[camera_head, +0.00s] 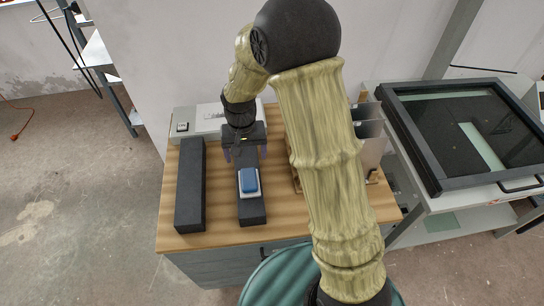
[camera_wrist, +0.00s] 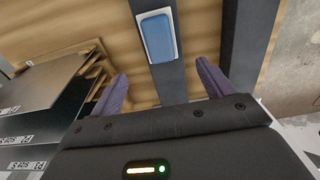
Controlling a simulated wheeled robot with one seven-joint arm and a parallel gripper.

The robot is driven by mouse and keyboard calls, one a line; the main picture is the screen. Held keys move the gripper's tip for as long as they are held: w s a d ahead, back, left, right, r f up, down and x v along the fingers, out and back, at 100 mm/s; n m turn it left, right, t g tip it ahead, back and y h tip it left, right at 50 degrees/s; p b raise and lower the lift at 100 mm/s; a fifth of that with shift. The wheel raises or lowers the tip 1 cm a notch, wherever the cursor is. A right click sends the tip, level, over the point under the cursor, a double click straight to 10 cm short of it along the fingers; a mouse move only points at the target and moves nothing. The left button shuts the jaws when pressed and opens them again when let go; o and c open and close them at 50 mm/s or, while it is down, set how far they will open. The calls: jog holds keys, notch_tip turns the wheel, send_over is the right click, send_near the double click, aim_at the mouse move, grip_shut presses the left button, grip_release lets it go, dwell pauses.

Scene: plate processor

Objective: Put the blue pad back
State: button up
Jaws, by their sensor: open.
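The blue pad (camera_head: 249,181) has a white base and lies on a long black block (camera_head: 252,212) on the wooden table. In the wrist view the blue pad (camera_wrist: 157,38) lies on the black block (camera_wrist: 172,84), ahead of my fingertips and apart from them. My gripper (camera_head: 245,155) is open and empty, behind the pad over the far part of the same block. In the wrist view its two purple fingers (camera_wrist: 162,82) stand wide apart on either side of the block.
Another long black block (camera_head: 190,190) lies to the left. Upright plates (camera_head: 368,140) stand in a wooden rack on the right; labelled plates (camera_wrist: 35,110) show in the wrist view. A grey device (camera_head: 185,127) sits at the table's back. A black-framed glass machine (camera_head: 465,135) stands far right.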

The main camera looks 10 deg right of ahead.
jog(key=s+d+r+t, duration=0.1)
jog(key=s+d+r, duration=0.3)
jog(key=s+d, duration=0.2)
jog(key=s+d+r+t, duration=0.1)
jog(key=s+d+r, duration=0.3)
jog(key=s+d, duration=0.3)
jog(key=shift+s+d+t, duration=0.25)
jog(key=shift+t, duration=0.05)
